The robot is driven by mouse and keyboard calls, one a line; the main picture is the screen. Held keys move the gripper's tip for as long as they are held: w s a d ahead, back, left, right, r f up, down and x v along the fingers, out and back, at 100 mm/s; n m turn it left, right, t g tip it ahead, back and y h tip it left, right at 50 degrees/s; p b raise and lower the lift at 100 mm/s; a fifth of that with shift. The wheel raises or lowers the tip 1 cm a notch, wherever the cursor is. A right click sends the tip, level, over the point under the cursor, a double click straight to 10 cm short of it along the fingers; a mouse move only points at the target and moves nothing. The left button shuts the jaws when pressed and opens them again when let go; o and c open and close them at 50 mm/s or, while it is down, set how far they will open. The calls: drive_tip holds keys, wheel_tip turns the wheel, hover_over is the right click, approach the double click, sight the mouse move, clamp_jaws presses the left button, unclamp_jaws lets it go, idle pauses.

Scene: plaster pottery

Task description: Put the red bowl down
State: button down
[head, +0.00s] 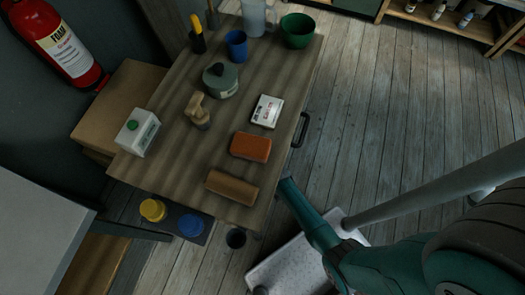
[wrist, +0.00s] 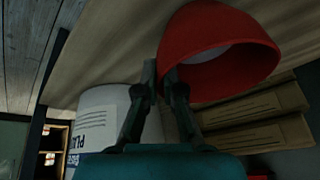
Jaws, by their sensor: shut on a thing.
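The red bowl (wrist: 228,50) is at the upper right of the wrist view, tilted, with part of its pale inside showing. My gripper (wrist: 165,78) is shut on the edge of the bowl. A wooden surface (wrist: 105,40) lies behind the bowl in that picture. I cannot tell whether the bowl touches it. The bowl does not show in the head view, where my arm runs from the lower right toward the table's near right corner.
A white labelled tub (wrist: 95,125) and stacked brown boxes (wrist: 255,108) are close by my gripper. The wooden table (head: 165,165) holds a green bowl (head: 297,30), a blue mug (head: 236,45), a white carton (head: 137,132) and an orange block (head: 250,147). Floor (head: 370,110) is clear right of it.

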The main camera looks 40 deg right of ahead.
drive_tip(key=shift+f, duration=0.4)
drive_tip(key=c, duration=1.3)
unclamp_jaws()
drive_tip(key=shift+f, duration=0.1)
drive_tip(key=v, duration=0.7)
drive_tip(key=shift+r, duration=0.35)
drive_tip(key=shift+s, duration=0.2)
